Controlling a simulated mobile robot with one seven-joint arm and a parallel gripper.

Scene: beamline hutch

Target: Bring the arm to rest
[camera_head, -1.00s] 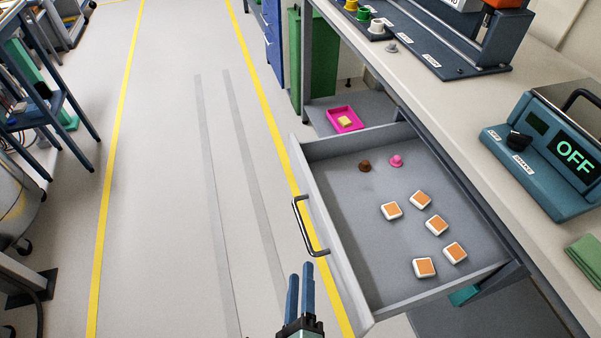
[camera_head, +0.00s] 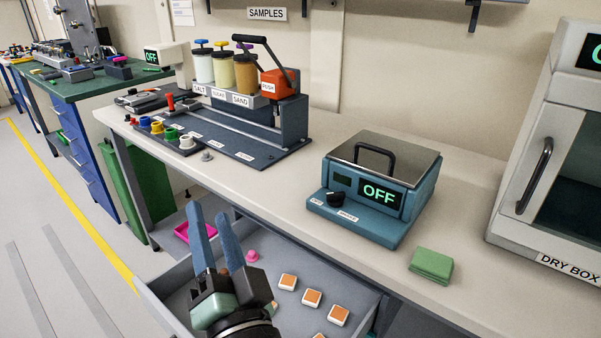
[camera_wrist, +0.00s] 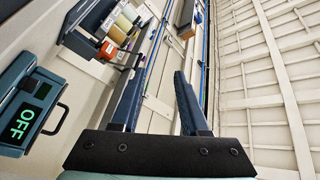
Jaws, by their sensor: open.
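My gripper (camera_head: 214,236) is open and empty, with its two blue fingers apart and pointing up in the head view. It is raised in front of the bench, over the open grey drawer (camera_head: 155,301), and covers part of it. In the wrist view my gripper (camera_wrist: 158,102) shows nothing between its fingers. That view looks along the wall and ceiling, with the picture turned sideways.
The bench (camera_head: 312,172) carries a sample rack with jars (camera_head: 246,76), a teal device reading OFF (camera_head: 375,195), a green cloth (camera_head: 431,264) and a dry box (camera_head: 555,150). The drawer holds several orange-topped white pieces and a pink knob (camera_head: 252,256). Floor at left is clear.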

